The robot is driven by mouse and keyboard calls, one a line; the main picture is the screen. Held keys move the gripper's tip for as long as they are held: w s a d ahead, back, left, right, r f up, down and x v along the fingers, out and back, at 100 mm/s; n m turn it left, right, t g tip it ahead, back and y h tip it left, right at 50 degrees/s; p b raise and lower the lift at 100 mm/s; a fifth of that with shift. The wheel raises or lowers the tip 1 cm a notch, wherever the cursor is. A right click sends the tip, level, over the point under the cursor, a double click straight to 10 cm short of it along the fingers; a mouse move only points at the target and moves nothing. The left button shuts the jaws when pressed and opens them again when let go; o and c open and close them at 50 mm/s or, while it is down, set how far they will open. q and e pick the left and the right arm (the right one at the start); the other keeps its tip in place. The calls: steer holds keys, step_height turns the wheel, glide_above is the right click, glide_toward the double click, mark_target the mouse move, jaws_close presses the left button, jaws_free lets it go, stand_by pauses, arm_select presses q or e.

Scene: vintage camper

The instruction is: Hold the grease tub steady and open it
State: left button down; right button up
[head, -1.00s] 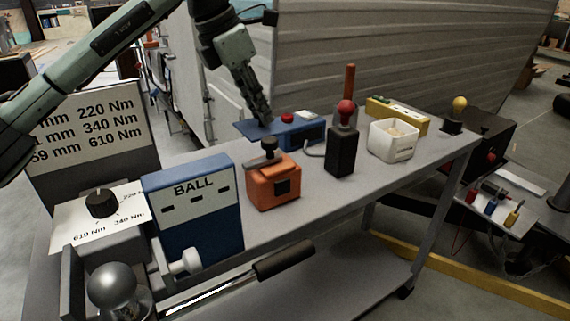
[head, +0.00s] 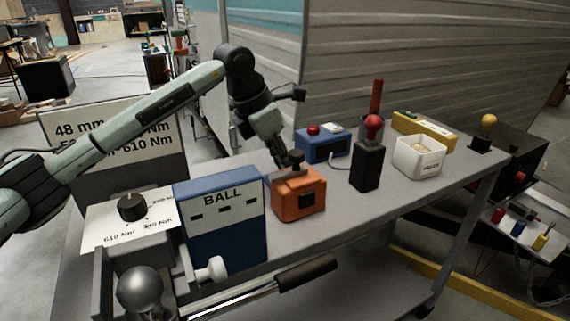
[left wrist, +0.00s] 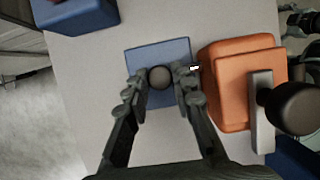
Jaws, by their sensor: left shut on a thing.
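The likely grease tub is a white open-topped tub (head: 418,158) on the right half of the bench, with pale contents and a label too small to read. No lid is on it. My left gripper (head: 287,160) is far to its left, just behind the orange box. In the left wrist view my left gripper (left wrist: 160,76) is shut on the round dark knob (left wrist: 160,77) of a flat blue square lid (left wrist: 157,54). The lid is low over or on the grey bench top; I cannot tell which. The orange box hides it in the head view. My right gripper is out of view.
The orange box (head: 298,200) stands close beside the lid. A blue box with a red button (head: 322,146), a black block with a red knob (head: 368,165) and a yellow box (head: 425,130) stand nearby. A blue "BALL" box (head: 222,225) is at the front left.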

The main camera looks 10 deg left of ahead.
arm_select(q)
steer(key=shift+f, duration=0.15)
steer(key=c, duration=1.3)
jaws_free()
